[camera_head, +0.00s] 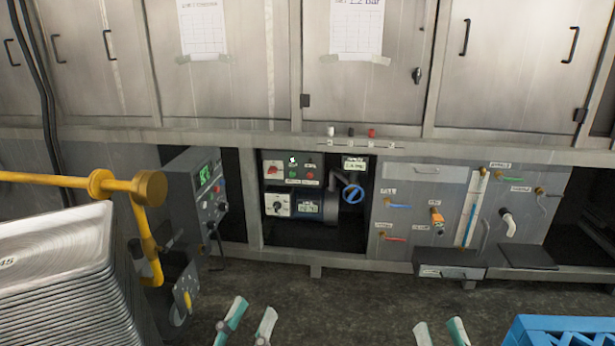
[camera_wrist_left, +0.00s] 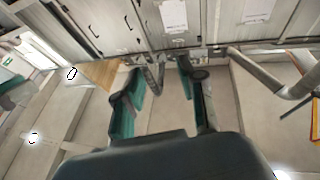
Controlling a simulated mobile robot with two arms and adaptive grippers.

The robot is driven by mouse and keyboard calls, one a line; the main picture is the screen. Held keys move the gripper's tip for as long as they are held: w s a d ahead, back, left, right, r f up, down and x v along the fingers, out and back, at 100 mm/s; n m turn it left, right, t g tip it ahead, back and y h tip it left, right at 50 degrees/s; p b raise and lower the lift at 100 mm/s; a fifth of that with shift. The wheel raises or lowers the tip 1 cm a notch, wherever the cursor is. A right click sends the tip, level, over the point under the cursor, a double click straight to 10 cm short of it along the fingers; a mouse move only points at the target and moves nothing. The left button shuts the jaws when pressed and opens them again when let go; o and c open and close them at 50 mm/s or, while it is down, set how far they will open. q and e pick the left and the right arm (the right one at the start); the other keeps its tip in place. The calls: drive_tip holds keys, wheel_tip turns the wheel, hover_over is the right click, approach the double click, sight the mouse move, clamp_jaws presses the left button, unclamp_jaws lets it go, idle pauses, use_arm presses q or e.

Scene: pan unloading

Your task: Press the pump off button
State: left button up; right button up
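The pump panel (camera_head: 291,186) sits in an open bay in the middle of the metal cabinet wall in the head view. It carries a small green button (camera_head: 292,174) and a small red button (camera_head: 310,175); their labels are too small to read. A blue handwheel (camera_head: 353,194) and a dark pump body (camera_head: 309,209) are beside and below it. My left gripper (camera_head: 249,326) is open and empty at the bottom edge, well short of the panel. Its spread fingers also show in the left wrist view (camera_wrist_left: 162,92). My right gripper (camera_head: 440,332) is open and empty, further right.
A stack of metal trays (camera_head: 55,285) and a yellow pipe (camera_head: 60,181) stand at left. A grey control box (camera_head: 195,188) juts out beside the bay. A blue crate (camera_head: 560,330) is at lower right. The floor before the bay is clear.

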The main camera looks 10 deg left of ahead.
use_arm(q)
drive_tip(key=shift+c, duration=0.2)
clamp_jaws()
idle(1.3)
